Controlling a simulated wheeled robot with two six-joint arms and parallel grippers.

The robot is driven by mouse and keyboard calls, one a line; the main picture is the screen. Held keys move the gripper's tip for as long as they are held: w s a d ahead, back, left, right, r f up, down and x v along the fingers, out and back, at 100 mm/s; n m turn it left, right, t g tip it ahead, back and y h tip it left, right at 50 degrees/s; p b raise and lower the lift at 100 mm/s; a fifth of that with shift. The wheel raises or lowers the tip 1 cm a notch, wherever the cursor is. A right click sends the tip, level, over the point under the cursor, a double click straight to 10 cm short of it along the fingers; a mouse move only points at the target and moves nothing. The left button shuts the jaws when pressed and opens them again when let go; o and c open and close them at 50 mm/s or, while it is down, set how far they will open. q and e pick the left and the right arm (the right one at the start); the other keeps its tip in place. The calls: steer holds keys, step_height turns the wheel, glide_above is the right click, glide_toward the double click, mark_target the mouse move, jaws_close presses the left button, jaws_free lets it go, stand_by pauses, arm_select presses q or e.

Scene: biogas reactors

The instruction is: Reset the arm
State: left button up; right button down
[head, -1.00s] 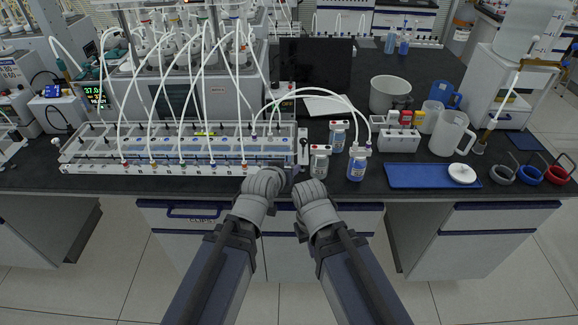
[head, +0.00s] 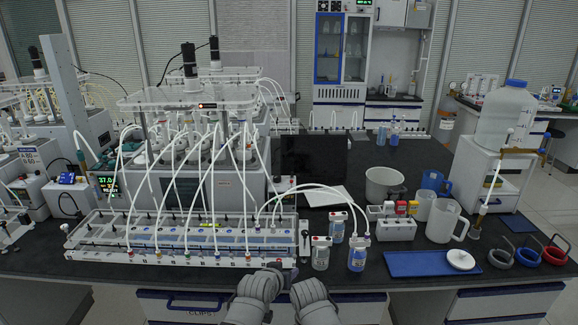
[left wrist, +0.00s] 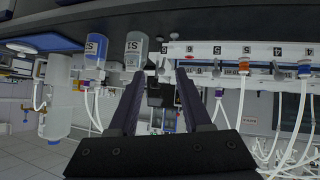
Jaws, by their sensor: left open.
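My two arms come in at the bottom middle of the head view, side by side at the bench's front edge. The right arm's wrist (head: 311,295) is beside the left one. Its gripper fingers are hidden in the head view.
The white rack (head: 160,258) with tubes stands close ahead, left of centre. Small bottles (head: 320,253) stand to its right, near the front edge. A blue tray (head: 410,264), jugs (head: 443,222) and a white pot (head: 383,184) are further right.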

arm_select(q)
steer(key=s+a+f+g+y, duration=0.1)
steer(key=s+f+g, duration=0.2)
steer(key=s, duration=0.3)
steer(key=s+a+f+m+g+y, duration=0.1)
steer(key=s+a+f+g+y, duration=0.1)
steer(key=s, duration=0.4)
steer(key=s+a+f+m+g+y, duration=0.1)
steer(key=s+f+g+y, duration=0.1)
steer(key=s+f+g, duration=0.2)
steer(key=s+g, duration=0.1)
steer(key=s, duration=0.1)
steer(key=shift+s+a+g, duration=0.3)
